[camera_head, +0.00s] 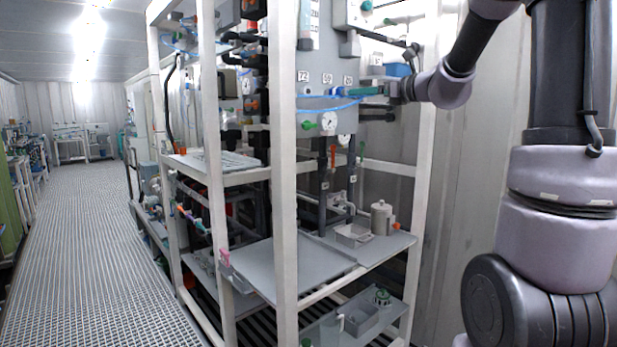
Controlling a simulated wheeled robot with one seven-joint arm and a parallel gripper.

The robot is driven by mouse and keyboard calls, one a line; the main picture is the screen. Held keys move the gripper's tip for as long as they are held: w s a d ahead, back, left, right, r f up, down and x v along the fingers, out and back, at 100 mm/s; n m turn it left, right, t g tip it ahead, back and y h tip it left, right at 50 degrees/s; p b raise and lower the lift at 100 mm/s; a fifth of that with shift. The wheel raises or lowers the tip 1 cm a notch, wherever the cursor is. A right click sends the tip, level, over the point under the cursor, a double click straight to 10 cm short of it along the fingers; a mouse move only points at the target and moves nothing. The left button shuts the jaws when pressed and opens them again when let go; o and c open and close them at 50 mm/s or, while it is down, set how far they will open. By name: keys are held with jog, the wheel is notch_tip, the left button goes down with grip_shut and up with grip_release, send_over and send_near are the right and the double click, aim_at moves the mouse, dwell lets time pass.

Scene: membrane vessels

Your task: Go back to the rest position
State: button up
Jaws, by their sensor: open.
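My arm comes in from the upper right, and its wrist reaches left to the white rack. My gripper (366,88) is at the end of the wrist, small in the picture, in front of the grey panel (318,65) and above the gauge. Its jaws are open. I see nothing held between them, though the fingers are hard to make out against the pipes and fittings behind.
The white rack frame (286,180) stands close to my arm. A grey shelf (290,265) bears a grey tray (353,235) and a beige canister (381,218). A lower shelf holds a grey bin (360,315). The grated aisle (90,240) on the left is clear.

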jog(key=s+a+f+n+g+h, duration=0.1)
jog(key=s+a+f+n+g, duration=0.15)
jog(key=s+n, duration=0.5)
jog(key=s+a+f+n+g, duration=0.2)
jog(key=s+a+n+g, duration=0.2)
jog(key=s, duration=0.6)
jog(key=s+d+f+n+h, duration=0.3)
jog(key=s+f+n+h, duration=0.1)
jog(key=s+n, duration=0.2)
jog(key=s+d+f+n+h, duration=0.3)
jog(key=s+n, duration=0.3)
jog(key=s, duration=0.2)
jog(key=shift+d+f+h, duration=0.4)
jog(key=shift+d+f, duration=0.1)
jog(key=shift+d, duration=0.2)
